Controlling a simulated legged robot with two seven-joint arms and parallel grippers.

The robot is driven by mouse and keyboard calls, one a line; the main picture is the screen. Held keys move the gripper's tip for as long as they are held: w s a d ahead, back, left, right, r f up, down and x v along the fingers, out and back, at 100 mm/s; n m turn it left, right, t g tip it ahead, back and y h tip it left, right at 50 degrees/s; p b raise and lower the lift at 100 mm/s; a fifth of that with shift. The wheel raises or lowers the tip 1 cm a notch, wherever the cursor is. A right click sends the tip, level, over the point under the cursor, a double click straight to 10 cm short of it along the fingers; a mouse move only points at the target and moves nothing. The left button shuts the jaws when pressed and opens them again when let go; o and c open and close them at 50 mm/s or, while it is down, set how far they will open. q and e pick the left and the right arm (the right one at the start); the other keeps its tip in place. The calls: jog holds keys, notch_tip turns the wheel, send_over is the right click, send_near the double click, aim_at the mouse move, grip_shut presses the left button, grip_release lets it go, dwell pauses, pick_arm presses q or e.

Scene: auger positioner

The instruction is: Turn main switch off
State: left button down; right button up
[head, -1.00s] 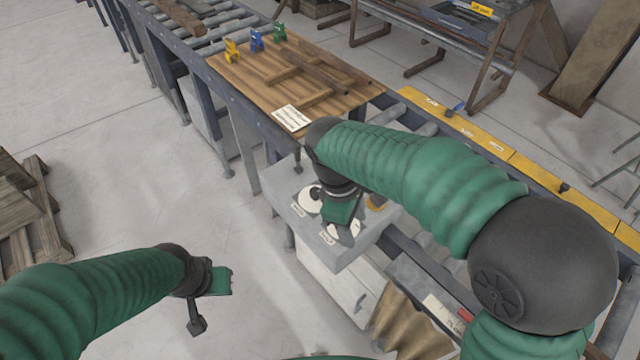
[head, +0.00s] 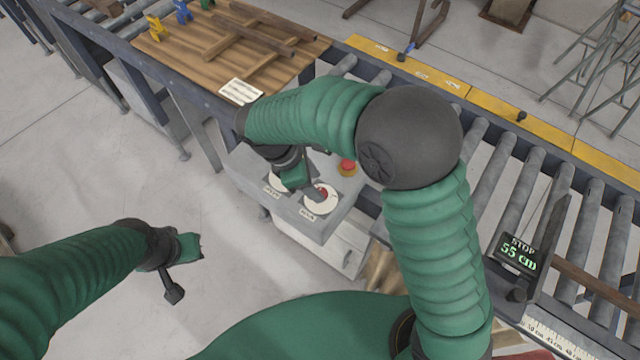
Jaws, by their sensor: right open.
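A grey control box (head: 338,212) stands beside the roller conveyor, with two round white dials and a red push button (head: 347,168) on a yellow base on its top. The right dial (head: 330,205) has a red part at its middle. The left dial (head: 276,181) is partly hidden by my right arm. The labels are too small to read, so I cannot tell which dial is the main switch. My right gripper (head: 312,191) is open, pointing down at the right dial; I cannot tell whether it touches. My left gripper (head: 188,250) hangs over bare floor, away from the box.
A display (head: 518,254) reading "STOP 55 cm" stands at the right by the rollers (head: 470,150). A wooden board (head: 215,62) with clamps and timber pieces lies behind the box. A yellow rail (head: 470,94) runs along the far side. Floor at the left is clear.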

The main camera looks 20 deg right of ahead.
aim_at(323, 191)
jog(key=shift+f, duration=0.8)
jog(key=shift+s+f, duration=0.1)
jog(key=shift+f, duration=0.25)
jog(key=shift+s+f, duration=0.15)
jog(key=shift+s, duration=0.15)
jog(key=shift+d, duration=0.55)
jog(key=shift+c, duration=0.2)
jog(key=shift+d+f, duration=0.15)
jog(key=shift+d, duration=0.1)
jog(key=c, duration=0.5)
jog(key=shift+c, duration=1.1)
jog(key=shift+a, duration=0.35)
grip_shut()
pick_arm(q)
jog(key=shift+s+a+r, duration=0.15)
jog(key=shift+s+r, duration=0.05)
jog(key=shift+r, duration=0.05)
